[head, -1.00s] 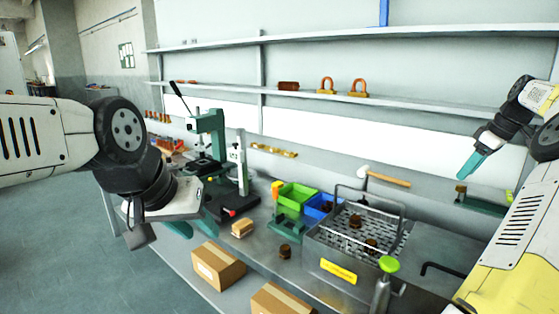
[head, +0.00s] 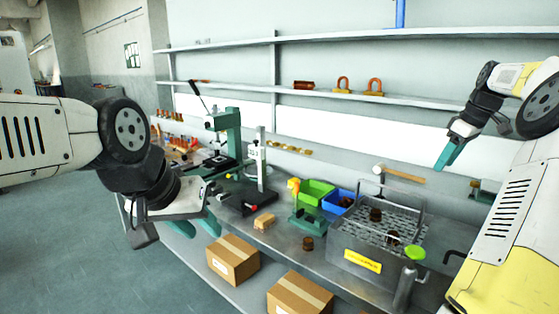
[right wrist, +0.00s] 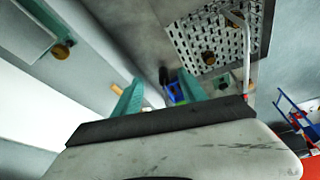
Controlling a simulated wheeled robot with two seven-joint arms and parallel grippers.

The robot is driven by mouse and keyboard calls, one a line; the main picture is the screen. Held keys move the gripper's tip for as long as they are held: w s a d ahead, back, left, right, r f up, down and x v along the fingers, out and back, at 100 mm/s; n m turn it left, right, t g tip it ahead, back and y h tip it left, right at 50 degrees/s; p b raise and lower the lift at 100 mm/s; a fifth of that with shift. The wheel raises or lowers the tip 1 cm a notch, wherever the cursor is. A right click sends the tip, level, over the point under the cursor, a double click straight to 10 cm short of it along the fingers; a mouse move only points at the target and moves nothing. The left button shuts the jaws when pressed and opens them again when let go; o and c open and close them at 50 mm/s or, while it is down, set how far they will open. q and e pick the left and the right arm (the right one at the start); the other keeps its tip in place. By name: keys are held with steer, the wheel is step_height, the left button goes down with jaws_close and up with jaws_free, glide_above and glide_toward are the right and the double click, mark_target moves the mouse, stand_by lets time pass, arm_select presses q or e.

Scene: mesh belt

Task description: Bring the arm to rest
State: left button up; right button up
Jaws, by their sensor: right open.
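My right gripper (head: 447,153) hangs at the right in the head view, empty, in front of the white wall panel and above the bench. In the right wrist view its two teal fingers (right wrist: 160,93) stand apart with nothing between them. My left gripper (head: 196,226) is at the left in the head view, low in front of the bench's left part. Its teal fingers are apart and I see nothing held. The mesh basket (head: 362,262) stands on the bench with dark brown round parts in it; its mesh also shows in the right wrist view (right wrist: 228,35).
The bench holds a green press (head: 229,135), a green bin (head: 316,191), a blue bin (head: 336,203), a hammer (head: 405,175) and a green-topped bottle (head: 408,280). Cardboard boxes (head: 232,260) sit low in front. Shelves (head: 330,92) run along the wall.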

steer(key=s+a+r+m+h, duration=0.1)
steer(key=s+a+r, duration=0.25)
steer(key=a, duration=0.75)
steer(key=s+a+r+h, duration=0.15)
steer(key=s+a, duration=0.25)
steer(key=a, duration=0.7)
steer(key=s+a+f+m+t+y, duration=0.1)
steer(key=s+a+f, duration=0.1)
steer(key=s+a, duration=0.2)
steer(key=s+a+f+m+t, duration=0.1)
steer(key=s+a+f+m, duration=0.1)
steer(key=s, duration=0.7)
steer(key=s+a+f+m+t+y, duration=0.1)
steer(key=s+a+f+m, duration=0.1)
steer(key=s+a, duration=0.3)
steer(key=shift+s+a+f+y, duration=0.35)
steer(key=shift+s+f, duration=0.25)
steer(key=shift+s, duration=0.65)
